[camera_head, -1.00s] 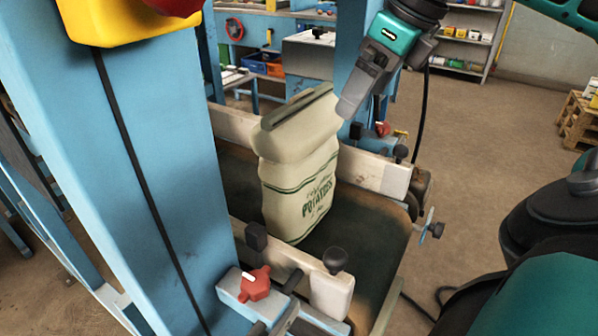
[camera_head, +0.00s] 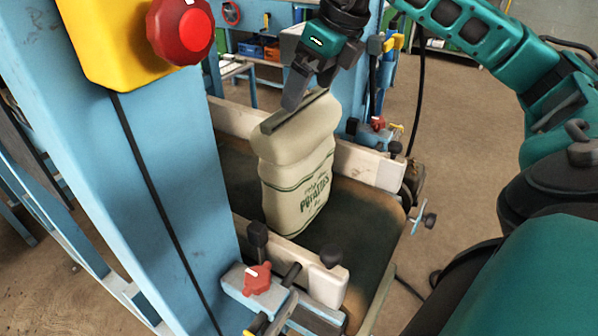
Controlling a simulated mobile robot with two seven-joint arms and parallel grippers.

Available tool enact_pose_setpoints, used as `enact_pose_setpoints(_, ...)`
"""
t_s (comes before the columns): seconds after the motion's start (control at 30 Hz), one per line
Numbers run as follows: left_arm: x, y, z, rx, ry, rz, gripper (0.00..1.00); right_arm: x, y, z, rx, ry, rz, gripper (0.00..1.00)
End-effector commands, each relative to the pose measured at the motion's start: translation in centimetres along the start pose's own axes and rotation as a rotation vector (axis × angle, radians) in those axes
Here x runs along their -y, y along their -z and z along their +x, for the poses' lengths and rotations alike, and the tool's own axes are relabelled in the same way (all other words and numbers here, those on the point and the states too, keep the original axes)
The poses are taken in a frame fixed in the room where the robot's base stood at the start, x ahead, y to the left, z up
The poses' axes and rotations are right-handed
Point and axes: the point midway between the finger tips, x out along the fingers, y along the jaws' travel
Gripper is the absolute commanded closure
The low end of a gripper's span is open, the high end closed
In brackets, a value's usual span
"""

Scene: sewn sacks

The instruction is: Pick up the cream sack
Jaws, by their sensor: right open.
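The cream sack (camera_head: 297,175) stands upright on the dark conveyor belt (camera_head: 355,235), with green print reading "potatoes" on its front. A dark strip runs along its sewn top edge. My right gripper (camera_head: 293,100) is open and points down at the sack's top from behind it. Its fingers overlap the top edge in the picture; I cannot tell whether they touch it. Part of the jaw is hidden by its own near finger. My left gripper is not in view.
Pale guide rails (camera_head: 368,165) run along both sides of the belt. A blue machine column (camera_head: 165,190) with a red button (camera_head: 181,30) on a yellow box stands close on the left. A red knob (camera_head: 257,279) sits at the front. Open floor lies to the right.

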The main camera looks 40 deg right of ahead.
Motion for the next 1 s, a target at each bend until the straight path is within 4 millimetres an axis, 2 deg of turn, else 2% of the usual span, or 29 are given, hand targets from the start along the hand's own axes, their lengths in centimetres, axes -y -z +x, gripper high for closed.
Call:
enact_pose_setpoints(0.03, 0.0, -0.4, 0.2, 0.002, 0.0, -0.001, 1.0, 0.0, 0.3, 1.3, -0.007, -0.002, 0.0, 0.0)
enact_pose_setpoints(0.2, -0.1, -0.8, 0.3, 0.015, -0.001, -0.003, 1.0, 0.0, 0.2, 3.7, -0.004, -0.001, 0.0, 0.0)
enact_pose_setpoints(0.33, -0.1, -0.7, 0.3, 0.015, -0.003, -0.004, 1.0, 0.0, 0.2, 4.4, -0.004, -0.001, -0.001, 0.0)
enact_pose_setpoints(0.53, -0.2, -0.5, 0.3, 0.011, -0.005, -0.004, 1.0, 0.0, 0.2, 4.4, -0.003, 0.0, -0.001, 0.0)
enact_pose_setpoints(1.0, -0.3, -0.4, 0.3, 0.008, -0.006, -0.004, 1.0, 0.0, 0.2, 4.3, -0.003, 0.0, -0.001, 0.44)
